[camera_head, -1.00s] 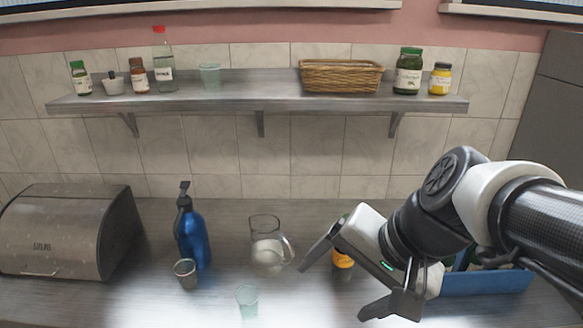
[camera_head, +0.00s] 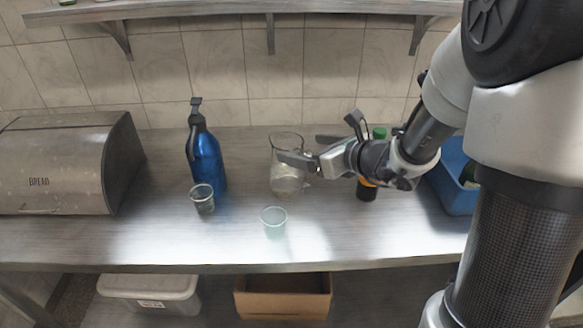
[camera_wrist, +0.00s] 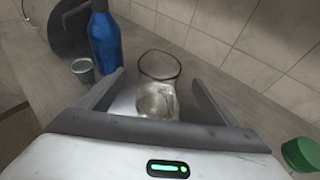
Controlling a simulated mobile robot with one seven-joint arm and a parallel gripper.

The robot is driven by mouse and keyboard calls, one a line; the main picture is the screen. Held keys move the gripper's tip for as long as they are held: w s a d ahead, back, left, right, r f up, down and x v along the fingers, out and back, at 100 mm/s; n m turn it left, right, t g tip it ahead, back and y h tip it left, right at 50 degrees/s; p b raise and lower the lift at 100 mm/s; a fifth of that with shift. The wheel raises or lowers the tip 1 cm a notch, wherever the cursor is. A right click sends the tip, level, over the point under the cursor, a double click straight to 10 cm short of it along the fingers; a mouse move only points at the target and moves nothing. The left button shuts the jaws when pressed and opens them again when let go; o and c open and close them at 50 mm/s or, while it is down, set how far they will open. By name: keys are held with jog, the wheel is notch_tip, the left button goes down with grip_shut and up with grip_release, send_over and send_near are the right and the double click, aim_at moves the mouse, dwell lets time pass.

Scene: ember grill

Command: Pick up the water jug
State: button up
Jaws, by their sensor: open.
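The water jug (camera_head: 285,180) is a clear glass jug standing upright on the counter, with pale contents low inside. In the wrist view the jug (camera_wrist: 157,95) stands ahead, between the two fingers in the picture. My gripper (camera_head: 300,149) is open and empty. It comes in from the right, close to the jug's right side and upper part. In the wrist view my gripper (camera_wrist: 158,79) has a finger on each side of the jug's lower part. I cannot tell whether a finger touches it. The jug's handle is partly hidden in the head view.
A blue bottle (camera_head: 206,160), a small glass (camera_head: 203,202) and a greenish cup (camera_head: 274,222) stand left and in front of the jug. A dark bottle with a green cap (camera_head: 380,133) is behind my wrist. A bread box (camera_head: 65,170) and blue crate (camera_head: 455,190) flank them.

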aim_at(278, 142)
jog(key=x, duration=1)
jog(key=shift+w+a, duration=0.1)
jog(key=shift+a, duration=0.1)
jog(key=c, duration=2)
jog(key=shift+r, duration=0.15)
jog(key=shift+c, duration=0.6)
jog(key=shift+r, duration=0.1)
